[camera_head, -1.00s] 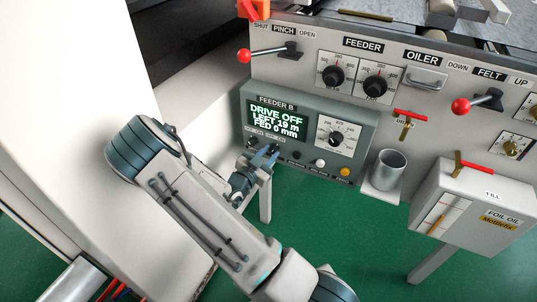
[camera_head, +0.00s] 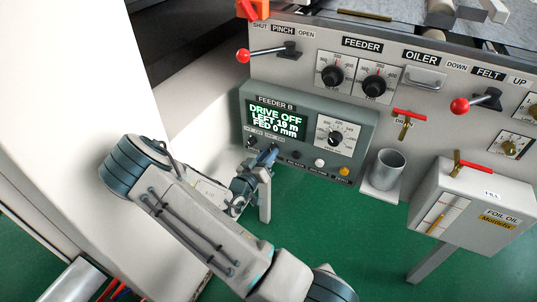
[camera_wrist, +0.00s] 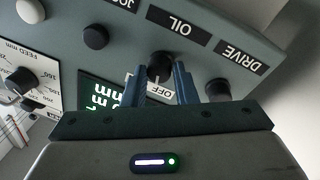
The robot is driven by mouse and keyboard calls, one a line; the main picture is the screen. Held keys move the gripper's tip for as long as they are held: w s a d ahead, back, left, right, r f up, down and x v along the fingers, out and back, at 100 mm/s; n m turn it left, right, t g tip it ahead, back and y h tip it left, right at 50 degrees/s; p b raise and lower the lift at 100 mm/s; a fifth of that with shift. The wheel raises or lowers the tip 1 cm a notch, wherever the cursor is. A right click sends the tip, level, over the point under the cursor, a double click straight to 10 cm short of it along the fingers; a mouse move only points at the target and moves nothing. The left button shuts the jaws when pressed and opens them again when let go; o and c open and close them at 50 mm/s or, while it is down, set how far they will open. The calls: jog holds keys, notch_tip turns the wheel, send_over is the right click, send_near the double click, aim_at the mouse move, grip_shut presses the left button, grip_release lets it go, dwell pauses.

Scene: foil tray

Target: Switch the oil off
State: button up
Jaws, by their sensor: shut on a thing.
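The OIL switch (camera_wrist: 160,66) is a small black knob on the grey FEEDER B panel (camera_head: 312,106). The wrist view shows it upside down, between its OIL label and an OFF label. A pale mark on the knob faces the OFF label. My gripper (camera_wrist: 160,80) has its two blue fingers on either side of this knob and is shut on it. In the head view my gripper (camera_head: 263,158) is at the panel's lower left and hides the knob. The screen (camera_head: 276,122) reads DRIVE OFF, LEFT 19 m, FED 0 mm.
The DRIVE knob (camera_wrist: 218,90) is close beside my fingers. A black button (camera_wrist: 95,37) lies on the other side. A metal cup (camera_head: 388,170) and the white FOIL OIL box (camera_head: 470,205) with a red-handled valve are to the right. A white wall stands at left.

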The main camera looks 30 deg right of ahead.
jog(key=shift+n+t, duration=0.4)
jog(key=shift+n, duration=1.4)
jog(key=o, duration=1)
jog(key=shift+a, duration=0.1)
jog(key=v, duration=1.3)
jog(key=shift+s+a, duration=0.25)
jog(key=shift+a, duration=0.05)
